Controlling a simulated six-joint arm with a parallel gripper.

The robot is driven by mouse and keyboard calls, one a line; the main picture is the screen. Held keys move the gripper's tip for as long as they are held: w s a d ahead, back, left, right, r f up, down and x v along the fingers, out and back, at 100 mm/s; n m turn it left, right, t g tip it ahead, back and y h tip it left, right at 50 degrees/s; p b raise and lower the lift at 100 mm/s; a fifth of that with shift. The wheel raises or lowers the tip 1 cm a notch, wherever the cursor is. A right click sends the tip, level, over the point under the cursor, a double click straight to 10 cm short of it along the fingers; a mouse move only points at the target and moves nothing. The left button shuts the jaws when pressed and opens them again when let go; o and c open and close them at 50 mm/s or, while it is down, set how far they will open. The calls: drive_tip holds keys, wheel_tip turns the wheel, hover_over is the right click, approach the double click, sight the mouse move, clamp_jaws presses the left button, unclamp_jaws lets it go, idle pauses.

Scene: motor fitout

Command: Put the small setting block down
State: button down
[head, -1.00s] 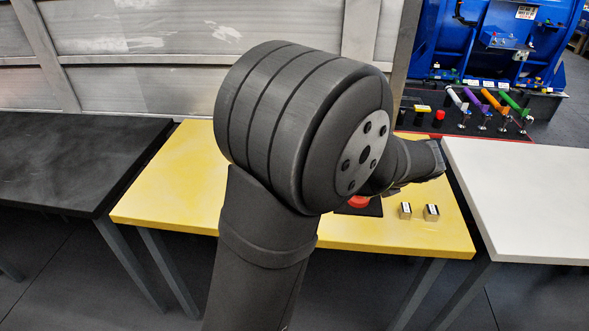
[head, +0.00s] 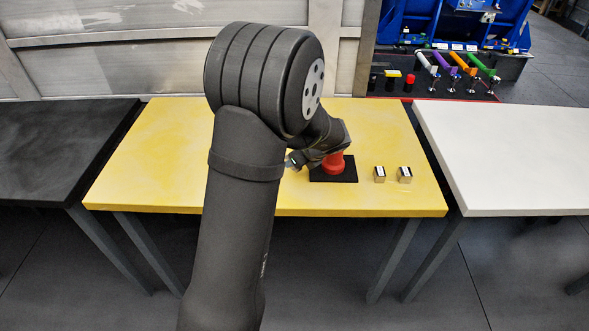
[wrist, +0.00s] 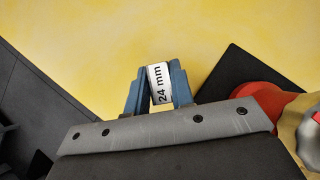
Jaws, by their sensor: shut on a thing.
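My gripper (wrist: 160,88) is shut on the small setting block (wrist: 159,84), whose white face reads "24 mm". The block sits between the two blue fingers in the wrist view, with bare yellow table top around and beyond it. I cannot tell whether it touches the table. In the head view my gripper (head: 292,161) is low over the yellow table (head: 160,150), left of the black mat, partly hidden by my arm; the held block cannot be made out there.
A red round-based thing (head: 334,164) stands on a black mat (head: 347,176), close to the right of my gripper; it also shows in the wrist view (wrist: 262,100). Two small metal blocks (head: 380,175) (head: 405,175) stand right of the mat. The table's left part is clear.

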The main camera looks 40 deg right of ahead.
drive_tip(key=shift+f, duration=1.95)
drive_tip(key=shift+f, duration=0.15)
drive_tip(key=c, duration=1.3)
unclamp_jaws()
drive_tip(key=shift+o, duration=0.2)
drive_tip(key=shift+s+r, duration=0.1)
drive_tip(key=shift+r, duration=0.2)
drive_tip(key=v, duration=1.1)
drive_tip(key=shift+s+r, duration=0.2)
drive_tip(key=shift+r, duration=0.1)
